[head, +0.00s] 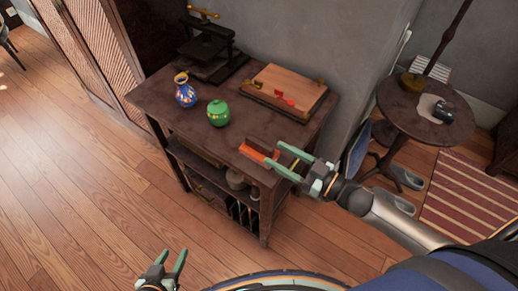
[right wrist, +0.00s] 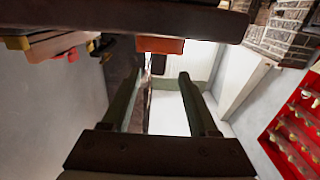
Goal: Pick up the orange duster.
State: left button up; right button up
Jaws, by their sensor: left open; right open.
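The orange duster (head: 252,153) lies at the front right edge of the dark wooden cabinet top (head: 172,122). My right gripper (head: 276,157) is open, with its fingertips close beside the duster's right end. I cannot tell whether they touch it. In the right wrist view an orange block, apparently the duster (right wrist: 160,45), shows beyond and between the open fingers (right wrist: 159,76), under a dark edge. Nothing is between those fingers. My left gripper (head: 172,254) is open and empty at the bottom of the head view, over the floor.
A blue vase (head: 185,92) and a green jar (head: 218,113) stand on the cabinet top. Behind them are a black press (head: 208,50) and a wooden box (head: 284,92). A round table (head: 425,105) stands at right. The wooden floor (head: 75,190) at left is clear.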

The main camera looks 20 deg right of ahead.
aim_at(246, 136)
jog(key=shift+x, duration=3.4)
jog(key=shift+d+f, duration=0.15)
grip_shut()
